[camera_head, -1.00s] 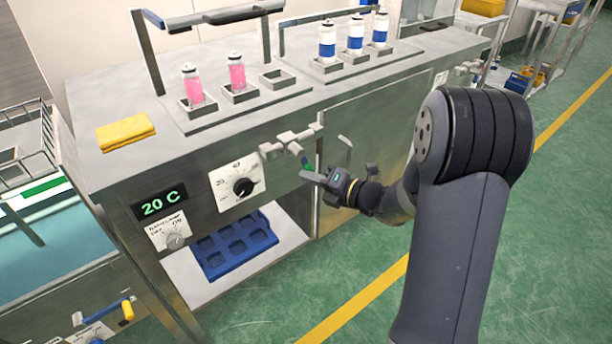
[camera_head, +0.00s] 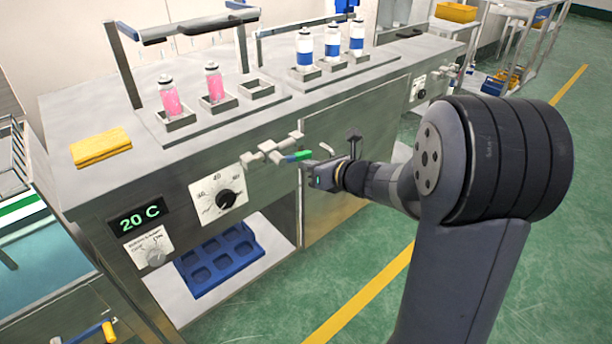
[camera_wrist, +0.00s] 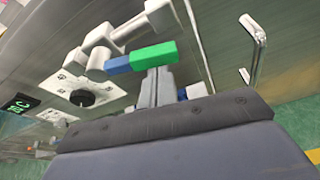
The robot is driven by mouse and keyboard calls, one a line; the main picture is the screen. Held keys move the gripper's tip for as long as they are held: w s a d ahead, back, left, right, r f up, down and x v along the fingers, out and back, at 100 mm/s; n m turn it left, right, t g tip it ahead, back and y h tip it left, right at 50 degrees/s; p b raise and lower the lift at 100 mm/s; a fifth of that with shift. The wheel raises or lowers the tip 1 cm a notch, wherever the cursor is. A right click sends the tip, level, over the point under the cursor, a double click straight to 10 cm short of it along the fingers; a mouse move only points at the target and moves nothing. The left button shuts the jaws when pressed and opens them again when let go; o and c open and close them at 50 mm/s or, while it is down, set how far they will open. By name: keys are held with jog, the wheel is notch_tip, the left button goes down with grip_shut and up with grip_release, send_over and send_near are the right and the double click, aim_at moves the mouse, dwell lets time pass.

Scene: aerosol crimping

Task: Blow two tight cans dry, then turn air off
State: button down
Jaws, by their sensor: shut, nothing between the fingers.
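Two pink cans, one left (camera_head: 171,97) and one right (camera_head: 214,84), stand upright in square holders under a metal bar (camera_head: 185,27); a third holder (camera_head: 257,88) is empty. Three white-and-blue cans, left (camera_head: 304,48), middle (camera_head: 332,42) and right (camera_head: 357,37), stand farther right. The valve (camera_head: 268,147) on the bench front has a green-tipped handle (camera_head: 299,156), now pointing right, roughly level. My gripper (camera_head: 308,166) is shut and empty beside the handle tip. In the wrist view my fingers (camera_wrist: 157,88) are just below the green handle (camera_wrist: 153,55); contact is unclear.
A dial (camera_head: 222,198), a 20 C display (camera_head: 140,217) and a smaller knob (camera_head: 154,254) are on the bench front. A yellow cloth (camera_head: 101,148) lies on the top. A blue tray (camera_head: 220,260) sits on the lower shelf. Green floor in front is clear.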

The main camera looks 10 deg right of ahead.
jog(key=shift+w+d+r+n+t+h+b, duration=0.1)
jog(key=shift+r+n+t+h+b, duration=0.15)
jog(key=shift+r+n+b, duration=0.2)
jog(key=shift+w+d+r+n+t+h+b, duration=0.15)
jog(key=shift+r+n+h+b, duration=0.15)
jog(key=shift+n, duration=0.25)
jog(key=shift+s, duration=0.1)
notch_tip(320, 180, down, 4)
jog(key=f+b, duration=0.1)
jog(key=b, duration=0.3)
jog(key=r+p+v, duration=0.1)
jog(key=p+v, duration=0.2)
jog(key=v, duration=0.7)
